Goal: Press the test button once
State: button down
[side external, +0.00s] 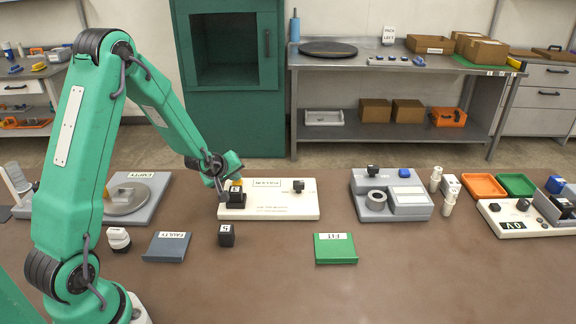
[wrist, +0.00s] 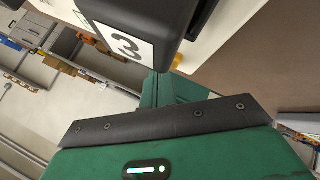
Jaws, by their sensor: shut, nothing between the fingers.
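A white test panel (side external: 270,208) lies on the brown table in the side view, with a white label near its back edge. A black block marked 3 (side external: 236,200) sits at its left end; the block also shows large at the top of the wrist view (wrist: 125,40). A small yellow part (side external: 237,182), perhaps the test button, shows just behind the block and at the block's edge in the wrist view (wrist: 178,61). My gripper (side external: 221,188) is shut and empty, pointing down close beside the block's left side. Whether it touches anything is unclear.
A black part (side external: 298,186) stands at the panel's right end. A loose black block marked 5 (side external: 226,236) lies in front, between a blue-grey FAULTY tray (side external: 167,247) and a green FIT tray (side external: 335,249). A grey EMPTY station (side external: 150,205) stands left, a grey device (side external: 391,205) right.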

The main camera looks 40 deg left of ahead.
aim_at(235, 184)
jog(key=shift+r, duration=0.9)
jog(key=shift+r, duration=0.15)
jog(key=shift+r, duration=2.4)
